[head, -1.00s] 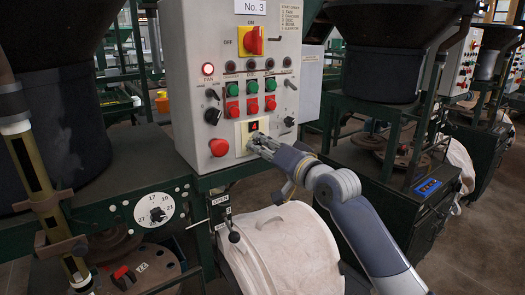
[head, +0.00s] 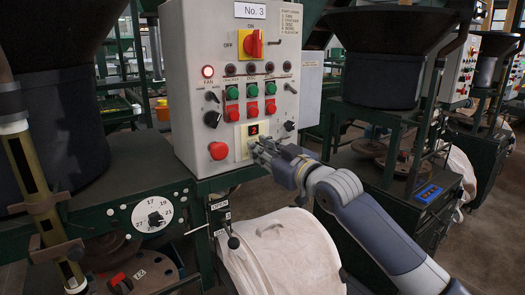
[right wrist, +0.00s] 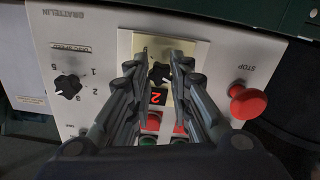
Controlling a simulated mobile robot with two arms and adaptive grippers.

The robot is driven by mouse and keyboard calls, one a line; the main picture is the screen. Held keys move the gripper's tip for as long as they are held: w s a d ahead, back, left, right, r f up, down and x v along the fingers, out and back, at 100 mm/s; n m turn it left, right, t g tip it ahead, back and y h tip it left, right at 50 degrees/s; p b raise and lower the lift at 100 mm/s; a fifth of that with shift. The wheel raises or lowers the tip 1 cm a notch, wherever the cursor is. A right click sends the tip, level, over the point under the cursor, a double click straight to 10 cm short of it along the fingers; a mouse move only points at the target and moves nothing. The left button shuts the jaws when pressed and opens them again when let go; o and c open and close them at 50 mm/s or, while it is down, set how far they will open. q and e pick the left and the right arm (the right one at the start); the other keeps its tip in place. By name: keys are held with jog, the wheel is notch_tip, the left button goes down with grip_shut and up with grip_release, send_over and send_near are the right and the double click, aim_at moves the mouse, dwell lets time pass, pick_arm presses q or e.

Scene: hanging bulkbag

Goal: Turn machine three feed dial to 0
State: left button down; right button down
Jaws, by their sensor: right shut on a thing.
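The No. 3 machine's grey control panel (head: 190,60) stands upright in front of me in the head view. Low on it is a cream plate (head: 245,151) with a small display (head: 254,129) lit red; in the right wrist view the display (right wrist: 157,97) reads 2. Just beside the display, a black dial knob (right wrist: 160,72) sits between my fingertips. My right gripper (head: 258,150) is shut on this knob, seen in the right wrist view (right wrist: 160,66) with a finger on each side. In the head view the gripper hides the knob. My left gripper is not in view.
A red stop button (head: 218,151) is left of the gripper; a black numbered knob (right wrist: 68,86) is on its other side. Red and green buttons (head: 251,90) sit above. A white bulk bag (head: 270,255) hangs below. A numbered white dial (head: 154,214) is at lower left.

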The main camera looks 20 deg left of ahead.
jog(key=shift+f+n+p, duration=0.1)
jog(key=shift+n+p, duration=2.35)
jog(key=shift+n, duration=4.35)
jog(key=c, duration=1.4)
grip_release()
jog(key=shift+c, duration=0.2)
